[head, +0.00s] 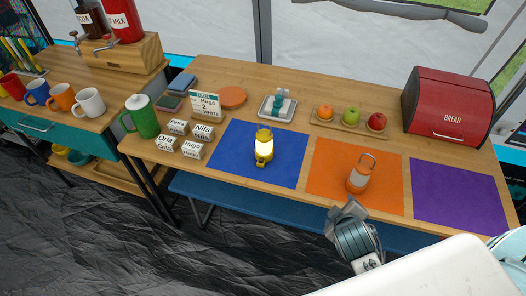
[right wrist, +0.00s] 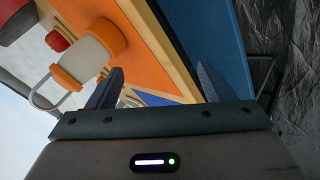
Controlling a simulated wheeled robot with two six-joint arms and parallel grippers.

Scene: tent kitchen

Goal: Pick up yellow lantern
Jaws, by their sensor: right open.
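The yellow lantern (head: 264,155) stands upright and lit on the blue mat (head: 226,140). An orange lantern (head: 357,181) with a raised handle stands on the orange mat (head: 390,191), to the right of the yellow one. My right gripper (head: 347,210) is at the table's front edge, just in front of the orange lantern and right of the yellow one. In the right wrist view my right gripper (right wrist: 158,88) is open, its fingers apart with nothing between them. The orange lantern (right wrist: 95,50) is beside one finger there. The yellow lantern is not seen in that view. My left gripper is not in view.
A purple mat (head: 458,193) lies at the right, bare. Behind are a fruit board (head: 348,126) and a red bread box (head: 448,106). Name cards (head: 192,149) and a green jug (head: 142,116) stand left of the blue mat. A blue bench (head: 230,199) runs below the front edge.

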